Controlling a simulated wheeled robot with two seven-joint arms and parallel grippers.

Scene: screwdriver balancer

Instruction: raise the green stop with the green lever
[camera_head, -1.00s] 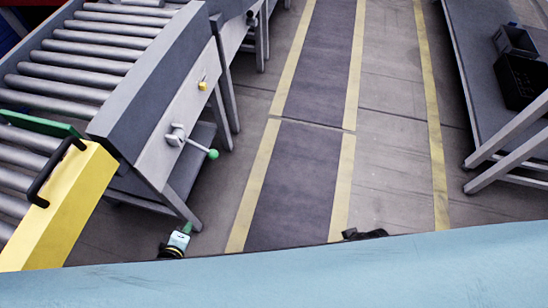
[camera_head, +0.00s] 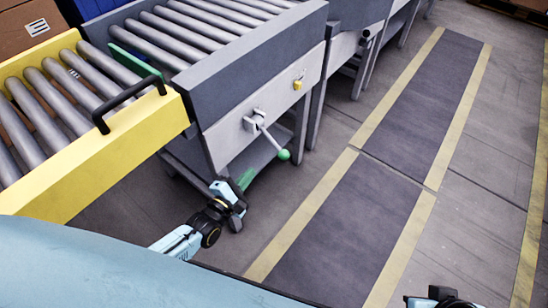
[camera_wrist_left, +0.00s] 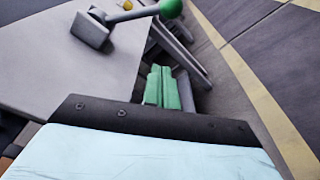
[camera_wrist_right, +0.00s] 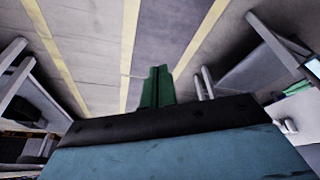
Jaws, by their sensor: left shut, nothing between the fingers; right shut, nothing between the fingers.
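The green lever (camera_head: 283,155) is a metal rod with a green ball on its end. It juts from a bracket on the conveyor's grey side panel and points down to the right. It also shows in the left wrist view (camera_wrist_left: 171,8). The green stop (camera_head: 134,62) is a flat green bar lying between the roller sections; I cannot tell its height well. My left gripper (camera_head: 245,179) is shut and empty, below and left of the lever's ball, apart from it. Its green fingers show in the left wrist view (camera_wrist_left: 162,88). My right gripper (camera_wrist_right: 158,86) is shut and empty, pointing over the floor.
A yellow roller section (camera_head: 105,165) with a black handle (camera_head: 125,97) stands at left beside the grey conveyor (camera_head: 245,75). A yellow knob (camera_head: 297,85) is on the side panel. Cardboard boxes (camera_head: 28,25) are at the far left. The floor lane (camera_head: 345,225) at right is clear.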

